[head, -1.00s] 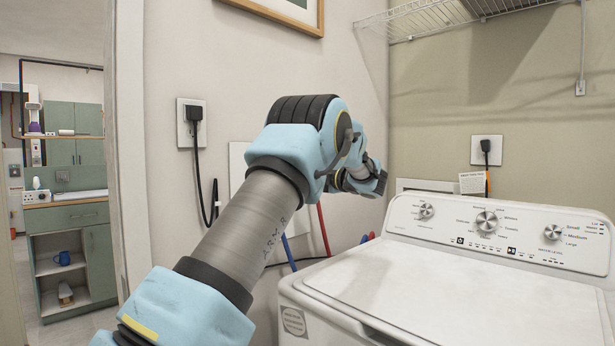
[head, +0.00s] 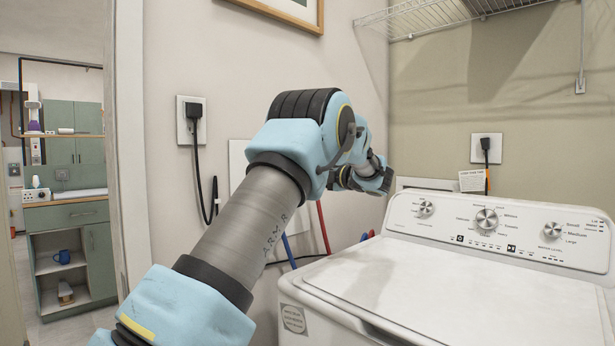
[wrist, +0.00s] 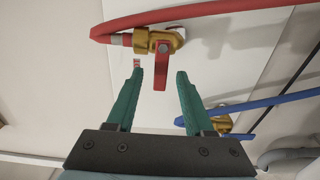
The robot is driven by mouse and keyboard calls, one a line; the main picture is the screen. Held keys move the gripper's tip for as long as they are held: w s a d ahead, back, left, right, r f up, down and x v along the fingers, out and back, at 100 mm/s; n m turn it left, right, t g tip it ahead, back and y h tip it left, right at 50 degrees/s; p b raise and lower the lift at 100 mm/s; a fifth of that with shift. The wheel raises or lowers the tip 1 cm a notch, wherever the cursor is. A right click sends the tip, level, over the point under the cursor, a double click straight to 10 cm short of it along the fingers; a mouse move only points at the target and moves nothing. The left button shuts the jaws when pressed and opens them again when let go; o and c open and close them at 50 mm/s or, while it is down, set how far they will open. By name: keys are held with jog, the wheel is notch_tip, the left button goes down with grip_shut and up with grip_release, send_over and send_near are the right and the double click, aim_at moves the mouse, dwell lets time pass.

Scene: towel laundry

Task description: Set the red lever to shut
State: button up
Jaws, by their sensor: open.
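The red lever (wrist: 162,57) shows in the wrist view, on a brass valve (wrist: 170,38) at the top middle. It hangs down from the valve body, with its free end toward my gripper. The lever's lower end appears close to the gap between the fingertips; no contact is visible. A red hose (wrist: 220,10) runs from the valve, and it also shows in the head view (head: 323,228). In the head view my arm hides the valve and lever.
A second brass valve (wrist: 222,123) with a blue hose (wrist: 285,98) lies beside the right finger. The white washer (head: 450,290) stands at the right in the head view. A black cord (head: 204,180) hangs from the left wall outlet.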

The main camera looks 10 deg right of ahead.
jog(key=b+v, duration=0.2)
jog(key=v, duration=0.7)
jog(key=shift+s+f, duration=0.1)
jog(key=shift+s, duration=0.05)
